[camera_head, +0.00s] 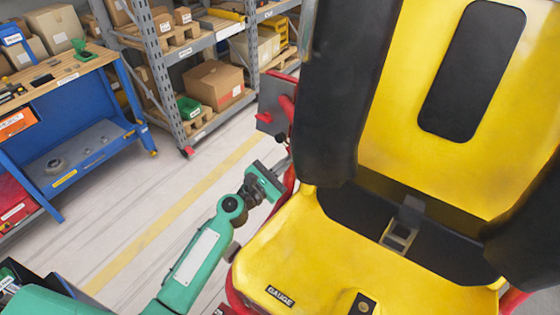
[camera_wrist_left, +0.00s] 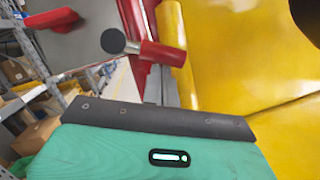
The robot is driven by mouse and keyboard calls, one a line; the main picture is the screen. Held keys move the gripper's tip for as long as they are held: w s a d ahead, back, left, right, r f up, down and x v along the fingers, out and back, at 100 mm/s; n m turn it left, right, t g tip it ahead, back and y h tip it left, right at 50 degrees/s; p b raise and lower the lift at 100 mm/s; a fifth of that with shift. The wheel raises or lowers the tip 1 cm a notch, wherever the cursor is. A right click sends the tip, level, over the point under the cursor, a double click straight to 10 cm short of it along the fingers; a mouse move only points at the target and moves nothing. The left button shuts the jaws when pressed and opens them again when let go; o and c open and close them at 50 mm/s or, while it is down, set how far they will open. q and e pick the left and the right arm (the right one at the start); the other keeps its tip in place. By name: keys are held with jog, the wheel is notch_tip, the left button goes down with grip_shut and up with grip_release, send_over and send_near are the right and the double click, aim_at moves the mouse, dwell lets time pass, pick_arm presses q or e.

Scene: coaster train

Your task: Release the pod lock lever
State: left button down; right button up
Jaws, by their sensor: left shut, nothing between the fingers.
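The yellow seat pod (camera_head: 390,250) with black padding fills the right of the head view and shows as yellow panels in the left wrist view (camera_wrist_left: 218,55). In the left wrist view, a short red lever (camera_wrist_left: 162,54) with a dark round knob (camera_wrist_left: 113,41) sticks out beside the pod, beyond my gripper body. My left gripper (camera_head: 283,168) is shut and empty, close to that side. Whether it touches anything is unclear. My right gripper is out of view.
A grey plate with red parts (camera_head: 272,120) stands at the pod's left edge, just above my gripper. A blue workbench (camera_head: 95,120) and grey shelves with boxes (camera_head: 215,85) stand further left. The floor with a yellow stripe (camera_head: 150,240) is open between.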

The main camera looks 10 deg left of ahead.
pick_arm(q)
jog(key=shift+s+d+r+n+t+y+p, duration=0.1)
jog(key=shift+d+r+n+t+y+p, duration=0.2)
jog(key=shift+n, duration=0.45)
jog(key=shift+d+r+n+t+y+p, duration=0.15)
jog(key=shift+n+y, duration=0.2)
jog(key=shift+n, duration=0.35)
jog(key=shift+s+d+r+n+t+y+p, duration=0.15)
jog(key=shift+d+n+t+y, duration=0.15)
jog(key=shift+n, duration=0.45)
jog(key=shift+w, duration=0.1)
jog(key=b+v, duration=0.4)
jog(key=v, duration=0.9)
jog(key=shift+s, duration=0.4)
jog(key=shift+a, duration=0.2)
